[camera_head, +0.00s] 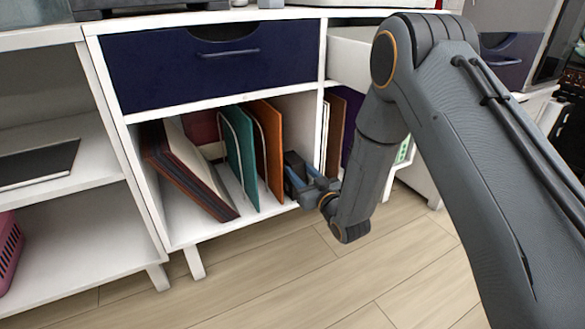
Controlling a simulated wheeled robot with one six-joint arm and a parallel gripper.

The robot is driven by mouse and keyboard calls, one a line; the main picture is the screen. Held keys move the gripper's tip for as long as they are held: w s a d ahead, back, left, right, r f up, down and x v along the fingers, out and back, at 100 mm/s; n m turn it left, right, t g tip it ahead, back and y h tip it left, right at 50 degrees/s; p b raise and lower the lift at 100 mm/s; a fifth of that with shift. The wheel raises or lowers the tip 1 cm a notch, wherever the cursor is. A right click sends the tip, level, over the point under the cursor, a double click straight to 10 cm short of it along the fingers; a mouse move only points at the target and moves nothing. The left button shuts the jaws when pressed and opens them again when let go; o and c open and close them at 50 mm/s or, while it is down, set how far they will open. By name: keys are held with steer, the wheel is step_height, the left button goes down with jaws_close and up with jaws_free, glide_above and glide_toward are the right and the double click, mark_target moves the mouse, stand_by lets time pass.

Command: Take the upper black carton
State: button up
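No black carton can be made out for certain. A flat black item (38,166) lies on the upper shelf of the open white unit at the left; it looks thin, and its left end is out of frame. My gripper (297,182) is at the front of the lower compartment of the white cabinet, beside the orange board (269,147). Dark grey and blue parts show at its end, but its fingers are too small and overlapped to tell whether they are open or hold anything. My arm hides part of the cabinet's right side.
The white cabinet (182,231) holds leaning brown boards (190,170), a teal board (239,155) and wire dividers. A dark blue drawer (160,70) above is shut. A white drawer (350,58) at the right stands pulled out. A pink crate (9,250) sits lower left. The wooden floor (240,290) in front is clear.

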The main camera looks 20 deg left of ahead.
steer(key=shift+c, duration=1.4)
steer(key=shift+r, duration=0.15)
